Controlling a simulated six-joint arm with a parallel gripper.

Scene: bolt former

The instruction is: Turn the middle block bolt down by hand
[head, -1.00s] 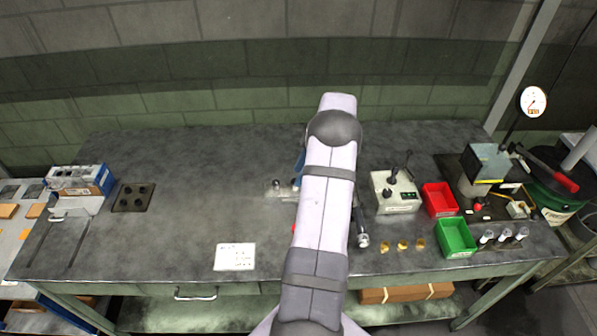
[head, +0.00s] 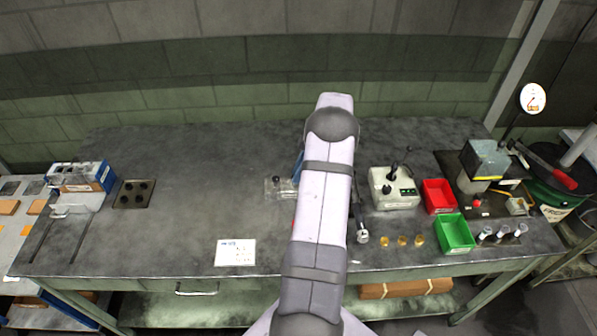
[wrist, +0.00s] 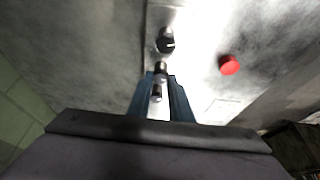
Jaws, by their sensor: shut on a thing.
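A pale block (head: 270,190) lies on the bench left of my arm in the head view, mostly hidden behind the arm. In the wrist view, several dark bolts stand in a row along it. The far bolt (wrist: 166,42) has a black head and stands free ahead of my fingertips. The middle bolt (wrist: 160,68) is between the tips of my blue-fingered gripper (wrist: 160,76), which is shut on it. Another bolt (wrist: 156,91) shows nearer, between the fingers. How deep the middle bolt sits cannot be told.
A red round knob (wrist: 229,65) stands right of the block in the wrist view. A grey control box (head: 394,188), a red bin (head: 439,196) and a green bin (head: 454,234) stand right of my arm.

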